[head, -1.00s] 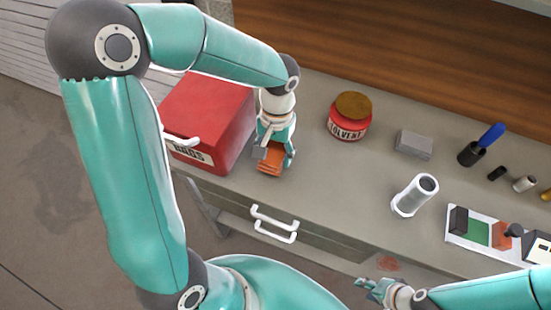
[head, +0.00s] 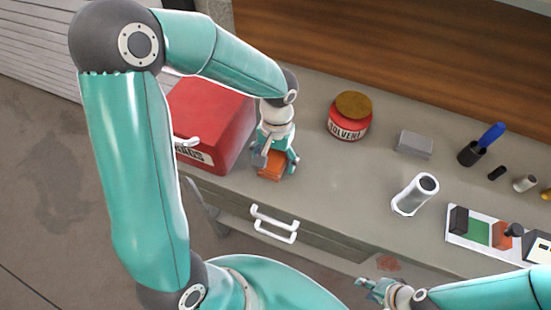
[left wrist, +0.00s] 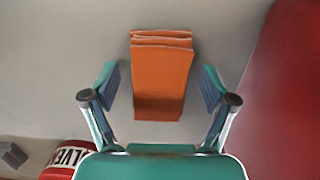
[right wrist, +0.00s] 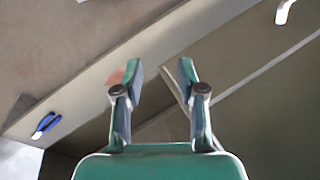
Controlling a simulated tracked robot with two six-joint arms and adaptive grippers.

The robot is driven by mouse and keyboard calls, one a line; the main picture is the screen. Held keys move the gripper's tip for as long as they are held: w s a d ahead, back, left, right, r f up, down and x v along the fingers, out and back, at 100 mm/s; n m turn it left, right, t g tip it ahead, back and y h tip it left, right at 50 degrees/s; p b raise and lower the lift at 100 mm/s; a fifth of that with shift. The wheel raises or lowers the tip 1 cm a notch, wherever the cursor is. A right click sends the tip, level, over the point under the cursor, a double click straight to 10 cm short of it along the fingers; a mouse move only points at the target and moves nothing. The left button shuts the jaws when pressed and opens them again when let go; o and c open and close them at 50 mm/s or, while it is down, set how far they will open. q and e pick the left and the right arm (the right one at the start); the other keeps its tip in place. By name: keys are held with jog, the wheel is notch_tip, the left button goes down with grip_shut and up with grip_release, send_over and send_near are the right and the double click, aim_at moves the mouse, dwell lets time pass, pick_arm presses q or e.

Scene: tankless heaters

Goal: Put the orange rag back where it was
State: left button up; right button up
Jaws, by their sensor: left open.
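The folded orange rag (head: 270,166) lies on the grey workbench beside the red box, near the front edge. In the left wrist view the rag (left wrist: 161,80) shows whole, with its folds at the top. My left gripper (head: 275,167) is open, pointing down over the rag. Its fingers (left wrist: 161,88) stand on either side of the rag with a gap at each side. My right gripper (head: 364,288) is open and empty, low in front of the bench; it also shows in the right wrist view (right wrist: 160,75).
The red box (head: 209,112) stands close left of my left gripper. Bare bench (head: 320,185) lies between the rag and cylinder.

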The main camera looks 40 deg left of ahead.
aim_at(276, 155)
pick_arm(q)
jog(key=shift+r, duration=0.1)
notch_tip(276, 155, up, 12)
jog(key=w, duration=0.1)
jog(key=shift+w+a, duration=0.15)
jog(key=shift+w, duration=0.05)
dwell(0.6)
